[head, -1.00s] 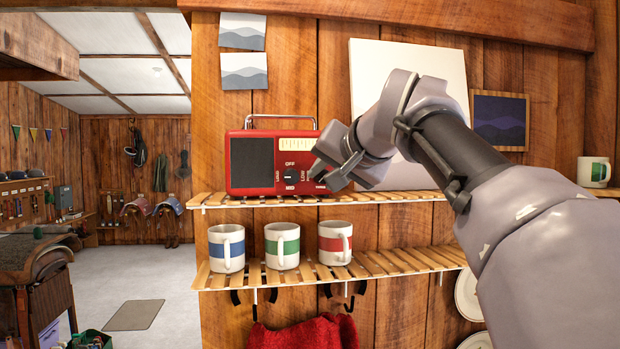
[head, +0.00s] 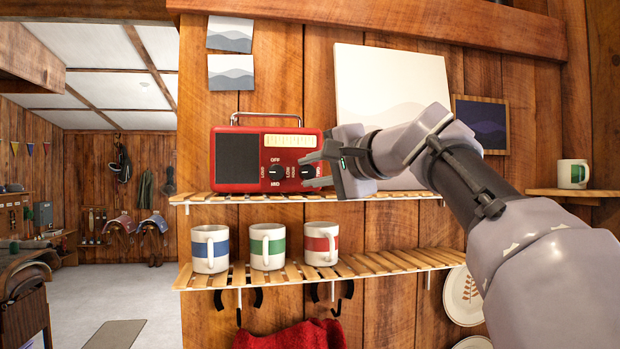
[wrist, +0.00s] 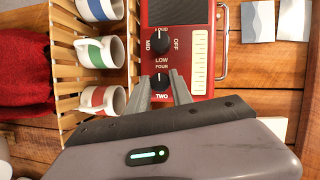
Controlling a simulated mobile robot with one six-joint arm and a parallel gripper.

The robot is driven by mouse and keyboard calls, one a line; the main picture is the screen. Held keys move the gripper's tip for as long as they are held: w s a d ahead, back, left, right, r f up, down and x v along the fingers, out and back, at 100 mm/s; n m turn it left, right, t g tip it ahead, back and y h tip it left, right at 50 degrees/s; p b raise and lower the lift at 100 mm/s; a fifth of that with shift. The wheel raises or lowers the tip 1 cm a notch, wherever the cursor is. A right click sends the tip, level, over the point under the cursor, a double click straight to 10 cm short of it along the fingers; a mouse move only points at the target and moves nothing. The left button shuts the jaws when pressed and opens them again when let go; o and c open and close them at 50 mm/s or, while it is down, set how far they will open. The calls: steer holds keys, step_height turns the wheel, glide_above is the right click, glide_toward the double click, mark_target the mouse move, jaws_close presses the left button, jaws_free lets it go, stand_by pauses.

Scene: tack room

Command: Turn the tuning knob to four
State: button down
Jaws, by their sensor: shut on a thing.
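A red radio (head: 222,186) stands on the upper slatted shelf, with a dark speaker on its left and a pale dial strip at top right. Its left knob (head: 277,172) has OFF, LOUD and MID around it. The tuning knob (head: 308,172) is on the right; it also shows in the wrist view (wrist: 160,81) near LOW, FOUR and TWO. My gripper (head: 311,170) reaches in from the right, its two fingers on either side of the tuning knob and shut on it. The fingers (wrist: 161,83) hide part of the knob, and I cannot read its pointer clearly.
Three striped mugs, blue (head: 210,250), green (head: 268,248) and red (head: 321,245), stand on the lower shelf (head: 400,262). A pale canvas (head: 390,80) leans behind my wrist. The upper shelf (head: 225,197) is bare in front of the radio.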

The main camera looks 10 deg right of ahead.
steer(key=shift+m, duration=0.3)
stand_by(0.4)
steer(key=c, duration=1.1)
jaws_free()
steer(key=shift+w, duration=0.1)
